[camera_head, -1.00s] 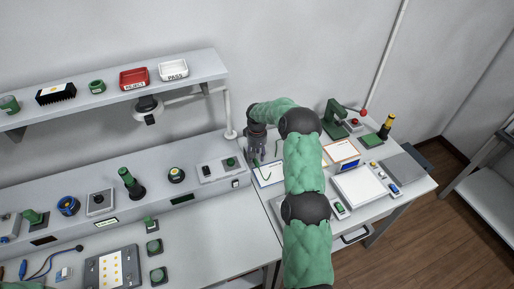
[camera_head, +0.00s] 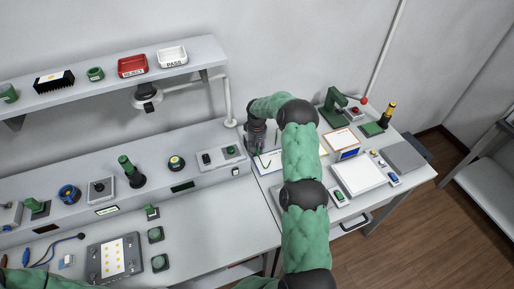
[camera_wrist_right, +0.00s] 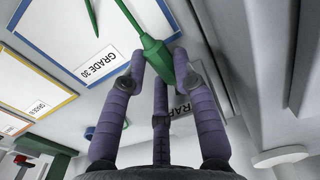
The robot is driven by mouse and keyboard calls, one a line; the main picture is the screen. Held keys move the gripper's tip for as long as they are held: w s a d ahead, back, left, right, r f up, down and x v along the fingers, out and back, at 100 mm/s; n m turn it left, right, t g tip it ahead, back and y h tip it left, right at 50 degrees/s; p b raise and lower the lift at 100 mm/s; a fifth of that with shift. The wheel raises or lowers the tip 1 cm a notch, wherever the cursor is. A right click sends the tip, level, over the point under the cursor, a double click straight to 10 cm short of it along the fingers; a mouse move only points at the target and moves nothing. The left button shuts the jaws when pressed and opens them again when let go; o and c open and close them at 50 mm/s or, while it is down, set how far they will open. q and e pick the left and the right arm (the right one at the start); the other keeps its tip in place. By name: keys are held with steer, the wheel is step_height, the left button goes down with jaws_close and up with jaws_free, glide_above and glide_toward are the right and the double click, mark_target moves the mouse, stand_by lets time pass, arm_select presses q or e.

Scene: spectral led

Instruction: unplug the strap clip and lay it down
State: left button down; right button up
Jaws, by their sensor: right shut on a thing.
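The strap clip (camera_wrist_right: 152,45) is a green plug-like piece with a thin green lead, seen in the right wrist view. My right gripper (camera_wrist_right: 160,62) is shut on it; its purple fingers close around the green body. In the head view my right gripper (camera_head: 257,150) points down at the back of the right-hand table, beside the wall post. The clip is too small and covered to make out clearly there. A label partly hidden by a finger (camera_wrist_right: 182,104) reads "RAP". Whether the clip still sits in a socket cannot be told. My left gripper is out of view.
A white sheet with a blue border and a "GRADE 30" label (camera_wrist_right: 97,62) lies close to the fingers. A white panel (camera_head: 358,174), a green press (camera_head: 334,105) and a yellow-topped post (camera_head: 388,114) stand to the right. The bench front (camera_head: 215,222) is fairly clear.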

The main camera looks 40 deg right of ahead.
jaws_close()
steer(key=shift+s, duration=0.15)
steer(key=shift+s+a, duration=0.15)
steer(key=shift+s, duration=0.35)
steer(key=shift+s+a, duration=0.3)
steer(key=shift+s, duration=0.6)
steer(key=shift+s+a, duration=0.15)
steer(key=shift+s, duration=0.2)
